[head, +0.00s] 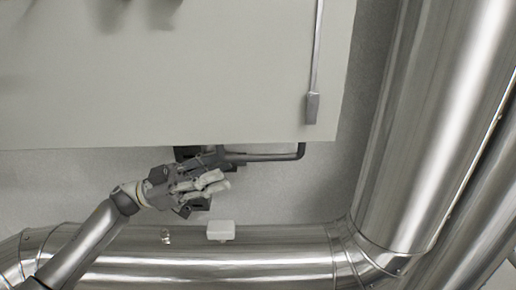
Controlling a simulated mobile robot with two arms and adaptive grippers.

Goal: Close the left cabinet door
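A large flat pale grey panel (180,80) fills the upper left of the head view. It looks like part of the cabinet, but I cannot tell whether it is the left door. A slim metal bar (317,60) with a thicker grey end runs along it near its right edge. My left gripper (220,181) is just below the panel's lower edge, its fingertips pointing right. The two light fingertips lie close together, and I cannot tell whether they meet. I see nothing held in them. My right gripper is out of view.
A dark bent rod (275,156) sticks out beside the gripper under the panel edge. A thick shiny pipe (430,130) stands at the right, and another (270,262) runs along the bottom, with a small white block (220,230) at its upper edge. Bare grey surface (285,195) lies between.

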